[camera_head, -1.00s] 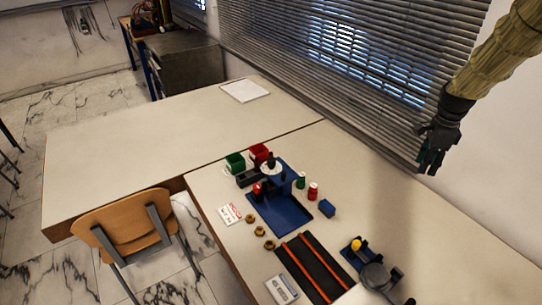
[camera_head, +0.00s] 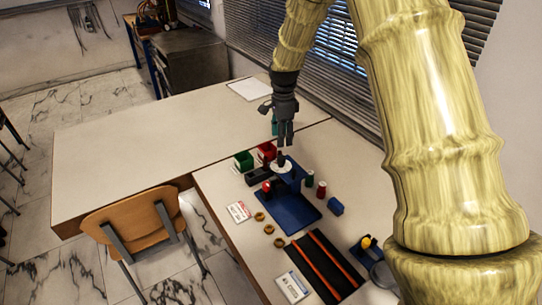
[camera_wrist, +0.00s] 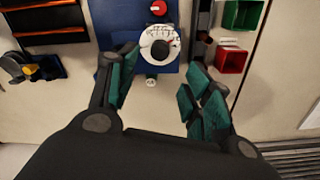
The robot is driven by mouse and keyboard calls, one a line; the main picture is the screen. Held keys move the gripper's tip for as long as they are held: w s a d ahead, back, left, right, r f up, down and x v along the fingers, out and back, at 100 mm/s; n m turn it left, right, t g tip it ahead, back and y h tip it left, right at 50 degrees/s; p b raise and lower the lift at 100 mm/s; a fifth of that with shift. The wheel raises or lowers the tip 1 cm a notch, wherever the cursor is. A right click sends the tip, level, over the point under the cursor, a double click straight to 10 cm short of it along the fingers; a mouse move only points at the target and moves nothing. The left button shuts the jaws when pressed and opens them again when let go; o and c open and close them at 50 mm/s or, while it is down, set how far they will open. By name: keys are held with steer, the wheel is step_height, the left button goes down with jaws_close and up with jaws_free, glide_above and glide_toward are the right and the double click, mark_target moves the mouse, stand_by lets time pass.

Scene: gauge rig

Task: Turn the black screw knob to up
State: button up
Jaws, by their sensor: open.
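The black screw knob (camera_wrist: 160,49) sits at the middle of a round white dial with markings (camera_wrist: 147,37) in the wrist view. In the head view the knob (camera_head: 281,158) stands on the blue rig (camera_head: 290,212). My gripper (camera_wrist: 158,92) is open, with its green-padded fingers apart on either side below the dial in the wrist view. It holds nothing. In the head view my gripper (camera_head: 285,138) hangs above and close to the knob, pointing down. A red mark shows on the dial beside the knob. The knob's exact direction is hard to tell.
A red knob (camera_head: 267,187) is on the rig's left side. A green bin (camera_head: 244,160) and a red bin (camera_head: 267,150) stand behind.

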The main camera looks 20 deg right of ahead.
mark_target(281, 157)
step_height(281, 157, down, 10)
steer(key=p, duration=0.3)
steer(key=shift+r, duration=0.15)
steer(key=c, duration=1.1)
